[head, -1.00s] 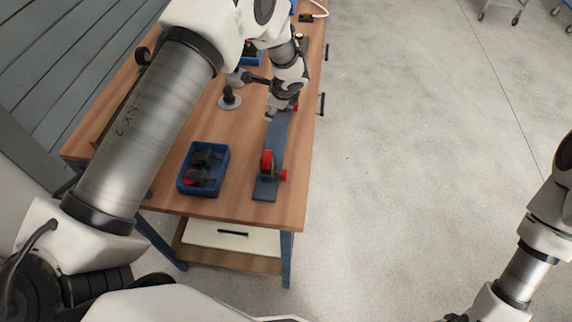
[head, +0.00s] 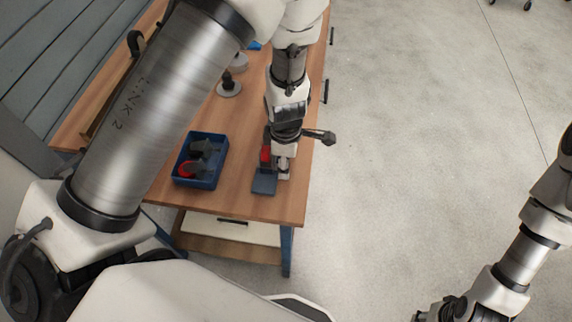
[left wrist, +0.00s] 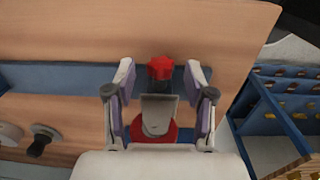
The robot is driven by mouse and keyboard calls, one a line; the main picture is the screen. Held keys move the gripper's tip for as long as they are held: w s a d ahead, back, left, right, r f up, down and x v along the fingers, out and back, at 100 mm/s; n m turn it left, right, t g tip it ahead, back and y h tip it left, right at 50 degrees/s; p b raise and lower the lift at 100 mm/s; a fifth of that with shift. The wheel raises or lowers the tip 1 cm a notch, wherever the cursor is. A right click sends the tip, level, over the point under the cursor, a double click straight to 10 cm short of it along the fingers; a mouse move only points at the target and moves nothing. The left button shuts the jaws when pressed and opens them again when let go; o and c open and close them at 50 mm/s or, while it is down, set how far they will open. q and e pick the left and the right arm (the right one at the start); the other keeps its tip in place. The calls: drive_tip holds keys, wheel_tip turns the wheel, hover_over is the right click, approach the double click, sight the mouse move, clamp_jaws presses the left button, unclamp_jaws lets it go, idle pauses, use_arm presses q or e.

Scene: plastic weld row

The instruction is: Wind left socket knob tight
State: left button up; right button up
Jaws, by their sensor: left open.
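In the left wrist view a red lobed knob (left wrist: 161,66) sits between the fingertips of my left gripper (left wrist: 160,80). The fingers are open, one on each side, with no clear contact. A grey block (left wrist: 158,108) and a round red part (left wrist: 154,133) lie behind the knob, nearer the palm. They stand at a blue bar (left wrist: 60,76) on the table. In the head view my left gripper (head: 283,168) is over the near end of the blue bar (head: 264,186), beside a red part (head: 265,154). The gripper hides the knob there.
A blue bin (head: 214,165) with dark and red parts stands left of the bar on the wooden table (head: 232,199). A dark-knobbed post on a round grey base (head: 229,88) stands further back. The table's right edge is close to the bar.

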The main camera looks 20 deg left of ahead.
use_arm(q)
drive_tip(key=shift+f, duration=0.85)
drive_tip(key=shift+r, duration=0.1)
